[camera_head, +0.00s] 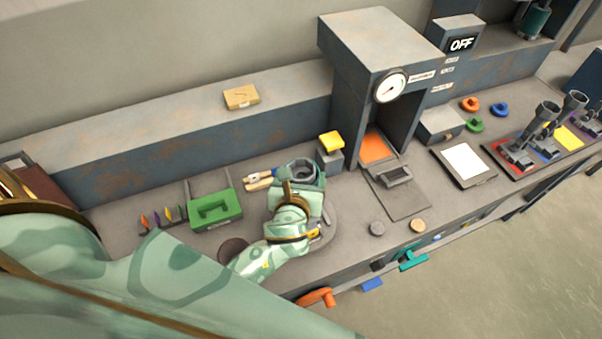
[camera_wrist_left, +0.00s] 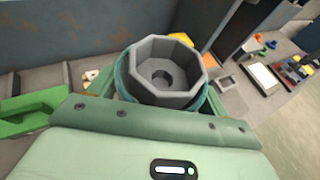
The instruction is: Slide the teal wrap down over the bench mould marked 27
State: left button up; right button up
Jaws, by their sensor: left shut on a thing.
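The bench mould is a grey eight-sided cup with a round recess, near the middle of the bench in the head view (camera_head: 303,168) and at the top centre of the left wrist view (camera_wrist_left: 186,60). No number can be read on it. The teal wrap (camera_wrist_left: 121,82) is a band around the mould, and the mould's rim stands above it. In the head view a bit of teal shows beside the mould (camera_head: 319,180). My left gripper (camera_head: 298,184) is shut on the wrap. The wrap's lower edge is hidden behind my gripper. My right gripper is not in view.
A green block (camera_head: 214,211) stands left of my gripper, with small coloured pieces beside it. A grey block with a yellow top (camera_head: 331,142) stands close behind the mould. A press with a gauge (camera_head: 390,87) rises to the right.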

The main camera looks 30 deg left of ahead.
pick_arm(q)
notch_tip(320, 180, down, 8)
jog(key=b, duration=0.4)
jog(key=shift+r, duration=0.25)
jog(key=shift+f+b, duration=0.55)
jog(key=shift+p, duration=0.35)
jog(key=o, duration=1)
jog(key=p+v, duration=0.1)
jog(key=v, duration=1.5)
jog(key=shift+s, duration=0.25)
jog(key=shift+d, duration=0.1)
